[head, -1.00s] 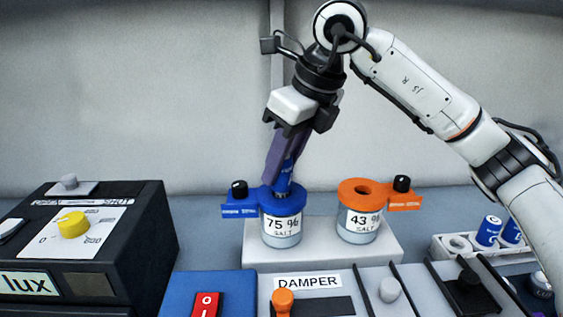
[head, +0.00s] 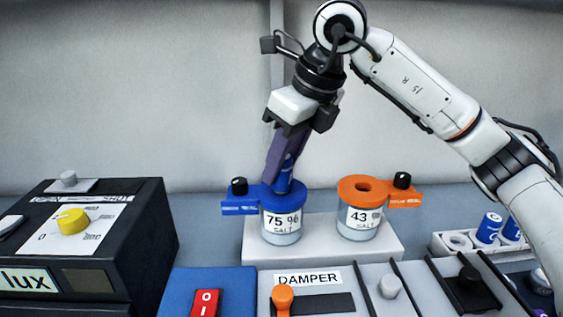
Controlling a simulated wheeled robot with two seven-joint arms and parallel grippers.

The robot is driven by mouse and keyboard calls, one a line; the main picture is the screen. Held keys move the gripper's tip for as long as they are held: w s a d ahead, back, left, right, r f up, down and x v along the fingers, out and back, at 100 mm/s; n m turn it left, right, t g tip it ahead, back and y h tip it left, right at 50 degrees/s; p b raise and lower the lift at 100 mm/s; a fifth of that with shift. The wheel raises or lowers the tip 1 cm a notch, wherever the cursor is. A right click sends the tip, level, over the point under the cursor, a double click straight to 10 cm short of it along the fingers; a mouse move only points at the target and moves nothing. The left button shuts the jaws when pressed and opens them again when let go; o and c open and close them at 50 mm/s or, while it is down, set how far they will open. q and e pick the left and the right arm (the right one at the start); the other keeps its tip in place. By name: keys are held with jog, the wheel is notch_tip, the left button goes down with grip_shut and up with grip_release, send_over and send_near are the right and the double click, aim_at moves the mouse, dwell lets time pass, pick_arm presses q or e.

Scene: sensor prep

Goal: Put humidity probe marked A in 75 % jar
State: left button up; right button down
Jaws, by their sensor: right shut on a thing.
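My right gripper (head: 279,168) is above the 75 % jar (head: 282,229), tilted, with its purple fingers pointing down. It is shut on a blue probe (head: 284,182), mostly hidden by the fingers. The probe's lower end is at the opening of the jar's blue lid (head: 268,199); I cannot tell how deep it sits. The mark on this probe is not readable. The 75 % jar stands on a white block. My left gripper does not show.
The 43 % jar (head: 359,219) with an orange lid and open hole stands to the right. A white rack (head: 451,244) holds other blue probes (head: 488,228). A black lux box (head: 128,225) is at left. A damper panel (head: 308,279) and red switch (head: 206,302) are in front.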

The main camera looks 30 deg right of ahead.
jog(key=shift+f, duration=0.2)
jog(key=c, duration=1)
grip_release()
